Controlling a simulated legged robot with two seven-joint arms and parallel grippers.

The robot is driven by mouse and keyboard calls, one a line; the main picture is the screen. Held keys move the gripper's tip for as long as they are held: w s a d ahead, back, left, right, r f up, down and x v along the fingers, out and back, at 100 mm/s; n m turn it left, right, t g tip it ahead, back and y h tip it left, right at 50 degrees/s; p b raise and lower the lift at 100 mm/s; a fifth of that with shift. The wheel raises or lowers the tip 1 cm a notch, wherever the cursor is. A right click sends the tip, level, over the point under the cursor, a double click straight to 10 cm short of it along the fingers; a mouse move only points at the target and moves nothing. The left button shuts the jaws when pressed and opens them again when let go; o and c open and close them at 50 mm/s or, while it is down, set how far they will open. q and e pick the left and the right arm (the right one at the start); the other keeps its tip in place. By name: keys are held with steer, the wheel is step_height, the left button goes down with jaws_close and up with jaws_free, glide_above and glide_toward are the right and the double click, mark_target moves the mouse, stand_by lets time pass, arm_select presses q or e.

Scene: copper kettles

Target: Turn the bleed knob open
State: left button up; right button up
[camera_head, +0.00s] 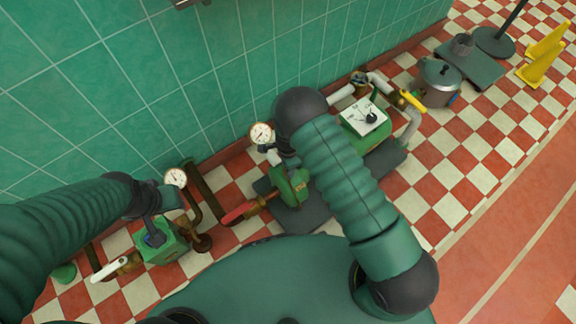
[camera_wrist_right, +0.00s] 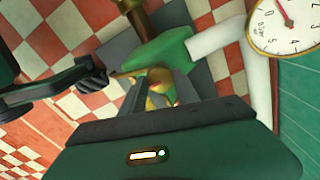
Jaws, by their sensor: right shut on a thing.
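In the right wrist view a small brass knob (camera_wrist_right: 158,88) sits on a green pump body (camera_wrist_right: 160,52). My right gripper (camera_wrist_right: 160,92) is shut on this knob, one finger on each side. The fingers and the dark palm hide part of the knob, so its turn angle cannot be told. In the head view my right arm reaches down to the green pump (camera_head: 291,187), and the wrist hides the knob.
A white gauge (camera_head: 262,133) stands beside the pump, close to my right wrist, and shows large in the wrist view (camera_wrist_right: 287,22). A red-handled valve (camera_head: 240,212), a green control box (camera_head: 367,118), a yellow lever (camera_head: 412,100) and a metal pot (camera_head: 440,82) stand along the tiled wall.

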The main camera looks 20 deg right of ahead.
steer(key=shift+w, duration=0.1)
jaws_close()
steer(key=shift+r, duration=0.1)
steer(key=n+p, duration=0.1)
steer(key=n, duration=0.2)
steer(key=shift+p, duration=0.35)
steer(key=n+p, duration=0.1)
steer(key=n, duration=0.4)
steer(key=shift+p, duration=0.35)
steer(key=n+p, duration=0.1)
steer(key=n, duration=0.8)
steer(key=shift+n+p, duration=0.3)
steer(key=shift+n, duration=0.1)
